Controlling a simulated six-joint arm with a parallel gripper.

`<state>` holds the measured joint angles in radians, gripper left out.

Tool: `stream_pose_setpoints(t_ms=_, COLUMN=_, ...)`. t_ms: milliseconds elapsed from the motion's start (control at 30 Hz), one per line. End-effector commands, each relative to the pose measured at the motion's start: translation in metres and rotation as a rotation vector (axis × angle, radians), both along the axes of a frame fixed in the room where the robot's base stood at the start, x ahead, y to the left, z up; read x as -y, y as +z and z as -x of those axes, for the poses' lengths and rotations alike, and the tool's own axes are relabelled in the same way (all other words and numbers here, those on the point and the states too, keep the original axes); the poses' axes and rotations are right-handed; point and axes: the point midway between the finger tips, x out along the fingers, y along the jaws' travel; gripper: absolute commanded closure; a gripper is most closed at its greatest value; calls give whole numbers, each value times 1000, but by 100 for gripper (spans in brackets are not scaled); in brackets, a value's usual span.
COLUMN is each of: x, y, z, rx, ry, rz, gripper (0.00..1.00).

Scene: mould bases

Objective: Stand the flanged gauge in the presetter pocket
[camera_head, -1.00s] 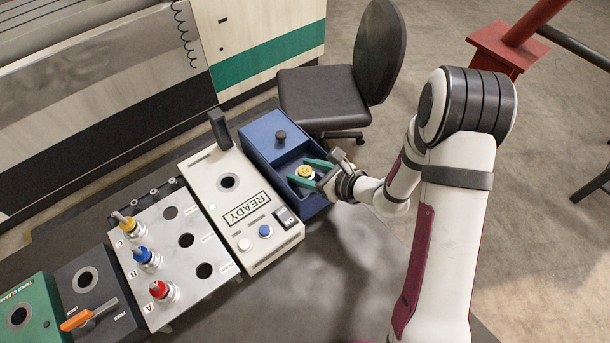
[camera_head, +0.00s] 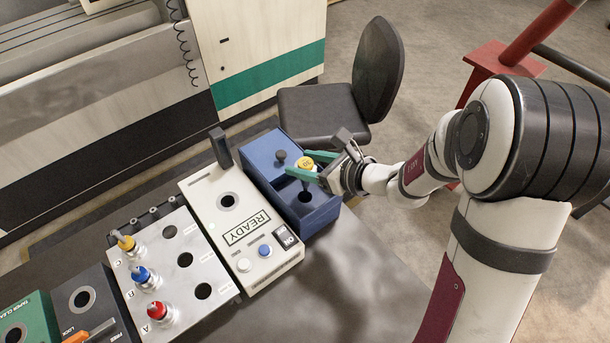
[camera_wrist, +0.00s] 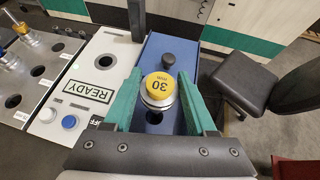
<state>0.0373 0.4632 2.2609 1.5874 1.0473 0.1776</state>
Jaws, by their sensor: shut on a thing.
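The flanged gauge (camera_wrist: 159,88) has a yellow top marked 30 and a metal flange. My gripper (camera_head: 309,172) has green fingers and is shut on the gauge. It holds the gauge (camera_head: 307,164) above the blue box (camera_head: 319,218), which has a dark round hole in its recess and a black knob on its lid. The white presetter (camera_head: 205,188) stands left of the blue box, with READY on its face and a dark round pocket (camera_head: 227,201) near its back. The gauge's lower end is mostly hidden in both views.
A metal plate (camera_head: 205,262) left of the presetter holds yellow, blue and red-topped tools beside empty holes. A black upright post (camera_head: 220,147) rises at the presetter's back. A black box with an orange lever (camera_head: 92,335) and a chair (camera_head: 318,112) stand nearby.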

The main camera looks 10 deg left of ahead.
Motion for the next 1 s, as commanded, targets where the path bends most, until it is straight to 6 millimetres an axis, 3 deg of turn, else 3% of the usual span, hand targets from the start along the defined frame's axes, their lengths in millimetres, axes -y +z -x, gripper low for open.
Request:
stream_pose_setpoints(t_ms=333, x=67, y=77, z=-1, rx=2, ry=-182, rz=-9, gripper=100)
stream_pose_setpoints(t_ms=700, x=115, y=124, z=13, rx=0, ry=-338, rz=-5, gripper=100)
stream_pose_setpoints(t_ms=800, x=118, y=136, z=15, rx=3, ry=-356, rz=-1, gripper=100)
stream_pose_setpoints(t_ms=1000, x=88, y=133, z=6, rx=-3, ry=-275, rz=-3, gripper=100)
